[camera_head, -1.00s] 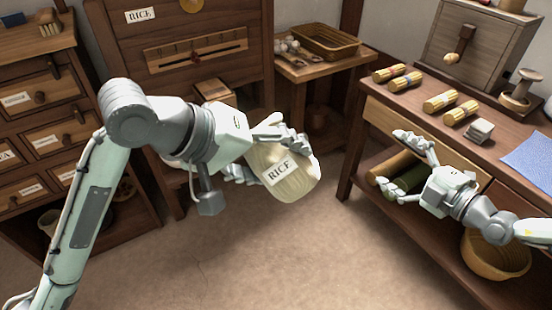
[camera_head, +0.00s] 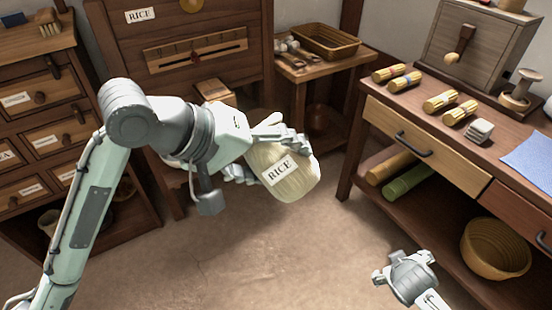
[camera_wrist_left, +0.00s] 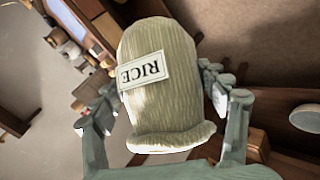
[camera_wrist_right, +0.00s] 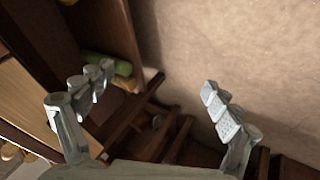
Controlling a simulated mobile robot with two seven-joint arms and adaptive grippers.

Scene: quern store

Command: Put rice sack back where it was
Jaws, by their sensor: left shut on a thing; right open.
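The rice sack (camera_head: 290,180) is a pale, bulging sack with a RICE label. My left gripper (camera_head: 262,158) is shut on it and holds it in the air over the floor, in front of the dark cabinet. In the left wrist view the sack (camera_wrist_left: 165,105) sits between the two fingers (camera_wrist_left: 160,95), its label facing the camera. My right gripper (camera_head: 405,258) is open and empty, low over the floor in front of the right bench. In the right wrist view its fingers (camera_wrist_right: 155,95) are spread with nothing between them.
A dark cabinet with a RICE sign (camera_head: 140,14) and a slider panel stands behind the sack. A small side table holds a wicker tray (camera_head: 324,42). The right bench has a drawer (camera_head: 420,147), rolls on its lower shelf, and a basket (camera_head: 495,250). The middle floor (camera_head: 270,260) is clear.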

